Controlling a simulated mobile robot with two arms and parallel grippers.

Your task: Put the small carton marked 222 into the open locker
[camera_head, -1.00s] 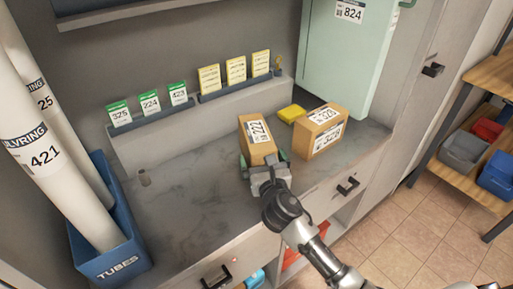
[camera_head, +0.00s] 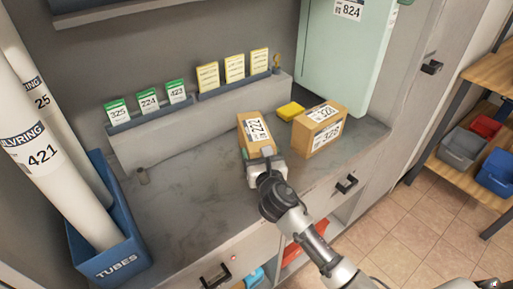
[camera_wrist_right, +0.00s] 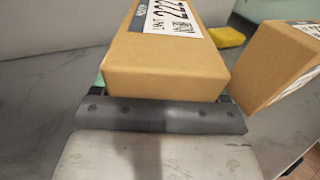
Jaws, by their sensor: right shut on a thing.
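The small brown carton marked 222 (camera_head: 253,128) is above the grey marbled counter (camera_head: 190,200), in front of the back ledge. My right gripper (camera_head: 262,157) is shut on its near end. In the right wrist view the carton (camera_wrist_right: 165,68) sits squarely between the fingers, its white label on top toward the far end. I cannot tell whether its underside touches the counter. No open locker can be made out in these views. My left gripper is not in view.
A yellow item (camera_head: 291,110) lies behind. A pale green upright box marked 824 (camera_head: 345,50) stands at back right. A blue tubes bin (camera_head: 110,250) is at left. The counter's left middle is mostly clear.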

